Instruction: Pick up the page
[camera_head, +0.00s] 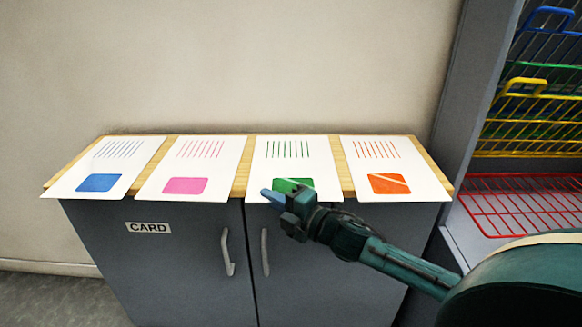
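Several white pages lie side by side on a wooden cabinet top, their front edges reaching over its front edge. From the left they carry a blue block (101,182), a pink block (185,185), a green block (284,184) and an orange block (389,184), each below a row of thin lines. My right gripper (274,197) is in front of the green page (262,165), at its front edge, and hides part of the green block. I cannot tell whether it touches the page or how its fingers stand. My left gripper is not in view.
The pages lie on a wooden top (242,180) over a grey cabinet (175,262) with two handles and a CARD label (148,228). A wall (250,65) stands behind. At the right, a grey shelf unit (470,110) holds red (530,205), yellow and blue wire racks.

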